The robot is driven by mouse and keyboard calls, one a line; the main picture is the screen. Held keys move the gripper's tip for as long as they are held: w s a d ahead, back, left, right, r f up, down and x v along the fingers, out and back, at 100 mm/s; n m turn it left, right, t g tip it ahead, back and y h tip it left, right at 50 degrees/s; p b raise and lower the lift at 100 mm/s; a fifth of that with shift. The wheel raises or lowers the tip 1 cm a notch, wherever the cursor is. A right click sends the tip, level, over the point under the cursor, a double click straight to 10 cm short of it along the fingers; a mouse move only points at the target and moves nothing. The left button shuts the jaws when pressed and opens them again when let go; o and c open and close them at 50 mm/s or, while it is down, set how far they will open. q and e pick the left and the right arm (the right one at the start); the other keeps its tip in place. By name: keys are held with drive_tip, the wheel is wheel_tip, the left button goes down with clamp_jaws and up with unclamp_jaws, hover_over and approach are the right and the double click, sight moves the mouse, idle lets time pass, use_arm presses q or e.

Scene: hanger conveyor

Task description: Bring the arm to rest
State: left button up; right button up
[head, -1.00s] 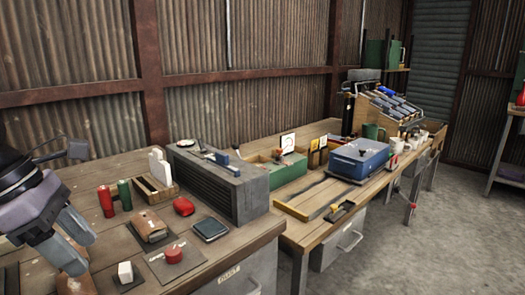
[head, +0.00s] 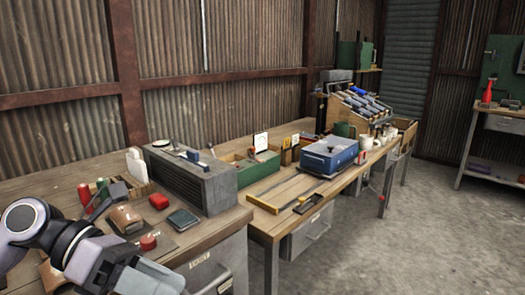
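One arm of mine comes in from the lower left of the head view, over the left end of the near workbench (head: 222,226). It is my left arm, and its gripper (head: 165,284) is at the bottom edge of the picture, in front of the bench. The fingers are partly cut off by the frame edge, so I cannot tell whether they are open or shut. I see nothing held in the visible part. My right arm and gripper are not in view.
Near the arm on the bench are a red button (head: 148,243), a brown wallet-like item (head: 125,218), a dark square item (head: 183,219) and a grey vented box (head: 190,178). A blue box (head: 329,155) sits on the far bench. The concrete floor (head: 400,240) at right is clear.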

use_arm(q)
drive_tip(key=w+d+f+n+t+h+p, duration=0.1)
drive_tip(key=w+d+n+t+h, duration=0.15)
drive_tip(key=n+t, duration=0.5)
drive_tip(key=w+d+n+t+h+p, duration=0.15)
drive_tip(key=n+t+h, duration=0.25)
drive_tip(key=n, duration=0.7)
drive_tip(key=s+a+f+n+t+y, duration=0.1)
drive_tip(key=a+f+n+t+y, duration=0.25)
drive_tip(key=f+n+y, duration=0.5)
drive_tip(key=a+f+n+t+y, duration=0.2)
drive_tip(key=a+f+n+y, duration=0.25)
drive_tip(key=f+n, duration=0.65)
drive_tip(key=s+a+f+n+g+y+p, duration=0.1)
drive_tip(key=s+f+n+g+y, duration=0.3)
drive_tip(key=s+f, duration=0.7)
drive_tip(key=f+n+g, duration=0.1)
drive_tip(key=n, duration=0.1)
drive_tip(key=shift+s+a+n+g, duration=0.3)
drive_tip(key=shift+a+n, duration=0.1)
drive_tip(key=shift+r, duration=0.1)
